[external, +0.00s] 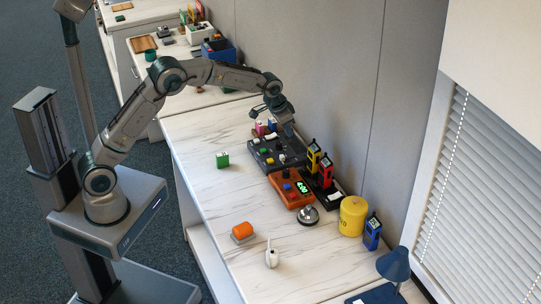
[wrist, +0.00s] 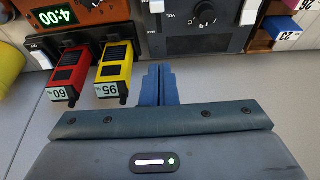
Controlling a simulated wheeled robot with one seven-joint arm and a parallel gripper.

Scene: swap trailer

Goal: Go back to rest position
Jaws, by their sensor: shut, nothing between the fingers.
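My gripper (external: 283,117) hangs over the back of the desk, above the dark control panel (external: 265,154), at the end of my raised, outstretched arm. In the wrist view its blue fingers (wrist: 159,84) are together with nothing between them. The fingertips point toward the lower edge of the dark panel (wrist: 205,38). In that view a yellow radio (wrist: 114,66) and a red radio (wrist: 68,76) stand in a black holder left of the fingers.
An orange unit (external: 291,188) with a lit display, a silver bell (external: 308,216), a yellow canister (external: 353,215) and a blue radio (external: 372,232) line the desk's wall side. A wall runs close behind.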

